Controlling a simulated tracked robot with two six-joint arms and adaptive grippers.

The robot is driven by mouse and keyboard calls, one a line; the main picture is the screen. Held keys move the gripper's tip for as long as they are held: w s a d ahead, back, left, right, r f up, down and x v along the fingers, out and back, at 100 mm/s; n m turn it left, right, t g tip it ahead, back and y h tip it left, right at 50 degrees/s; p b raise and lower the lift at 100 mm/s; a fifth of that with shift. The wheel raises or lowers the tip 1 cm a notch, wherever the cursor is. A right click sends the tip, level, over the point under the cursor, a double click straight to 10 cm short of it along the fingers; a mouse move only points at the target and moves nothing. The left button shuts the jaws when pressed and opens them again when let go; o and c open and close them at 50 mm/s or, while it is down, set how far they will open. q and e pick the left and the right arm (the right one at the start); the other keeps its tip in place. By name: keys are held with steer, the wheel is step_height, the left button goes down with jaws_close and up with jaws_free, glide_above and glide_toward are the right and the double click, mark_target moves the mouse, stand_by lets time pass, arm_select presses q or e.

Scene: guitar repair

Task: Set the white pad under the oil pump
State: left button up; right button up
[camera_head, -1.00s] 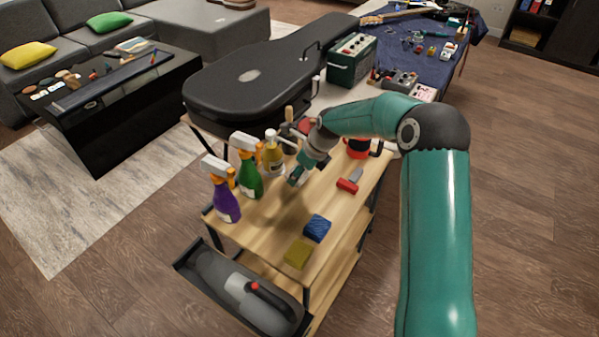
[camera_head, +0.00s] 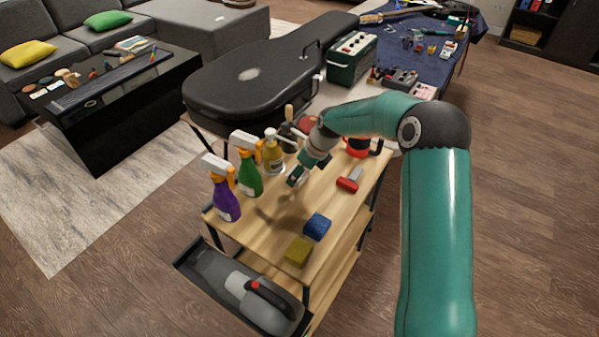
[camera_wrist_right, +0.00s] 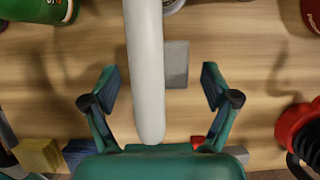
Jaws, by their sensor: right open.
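The oil pump (camera_head: 273,155) is a yellowish bottle with a white pump head, upright on the wooden cart. In the right wrist view, its long pale spout (camera_wrist_right: 146,70) runs down the middle, close to the camera and between my finger lines. A small flat greyish pad (camera_wrist_right: 176,64), which I take to be the white pad, lies on the wood just right of the spout, partly covered by it. I cannot make it out in the head view. My right gripper (camera_head: 295,179) is open and empty, also in the wrist view (camera_wrist_right: 160,88). My left gripper is out of view.
Green (camera_head: 248,172) and purple (camera_head: 226,200) spray bottles stand left of the pump. Bare wood lies between.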

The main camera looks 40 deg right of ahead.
steer(key=v, duration=1.1)
steer(key=shift+s+r, duration=0.25)
